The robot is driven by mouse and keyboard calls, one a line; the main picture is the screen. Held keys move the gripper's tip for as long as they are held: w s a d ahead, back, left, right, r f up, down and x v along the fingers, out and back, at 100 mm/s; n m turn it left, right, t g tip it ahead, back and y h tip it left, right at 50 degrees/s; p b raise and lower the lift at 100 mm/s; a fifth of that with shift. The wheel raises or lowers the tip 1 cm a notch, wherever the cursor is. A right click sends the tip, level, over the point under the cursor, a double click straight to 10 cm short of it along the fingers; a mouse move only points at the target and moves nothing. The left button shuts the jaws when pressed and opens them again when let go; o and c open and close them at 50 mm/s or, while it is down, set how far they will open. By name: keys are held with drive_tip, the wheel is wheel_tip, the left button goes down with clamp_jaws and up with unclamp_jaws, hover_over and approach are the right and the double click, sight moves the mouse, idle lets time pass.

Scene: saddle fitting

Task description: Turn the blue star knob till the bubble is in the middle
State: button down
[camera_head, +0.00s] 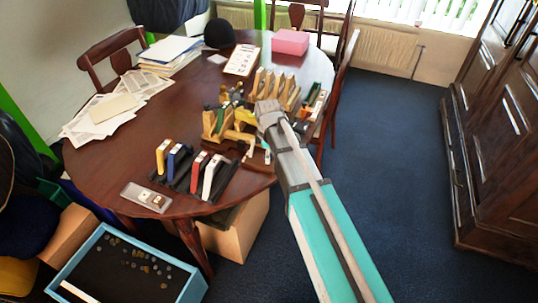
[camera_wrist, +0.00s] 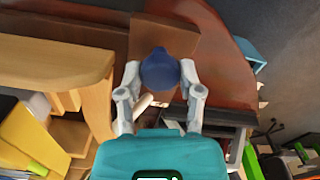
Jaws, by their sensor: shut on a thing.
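The blue star knob (camera_wrist: 163,66) shows in the wrist view as a dark blue rounded head, between the two grey fingers of my gripper (camera_wrist: 160,76). A finger lies against it on each side, so my gripper is shut on it. In the head view my arm reaches to the table's right side, beside a wooden fixture (camera_head: 212,122) with yellow parts. The knob cannot be made out there. I cannot make out the bubble or its vial in either view.
The dark wooden table (camera_head: 110,180) carries a row of coloured clamps (camera_head: 200,172), upright wooden pieces (camera_head: 272,84), papers (camera_head: 100,115) and a pink box (camera_head: 290,42). A blue-rimmed tray (camera_head: 85,246) stands at lower left. Carpet (camera_head: 400,150) is clear on the right.

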drive_tip(key=shift+s+n, duration=0.1)
drive_tip(key=shift+n, duration=0.2)
drive_tip(key=shift+c, duration=1.3)
unclamp_jaws()
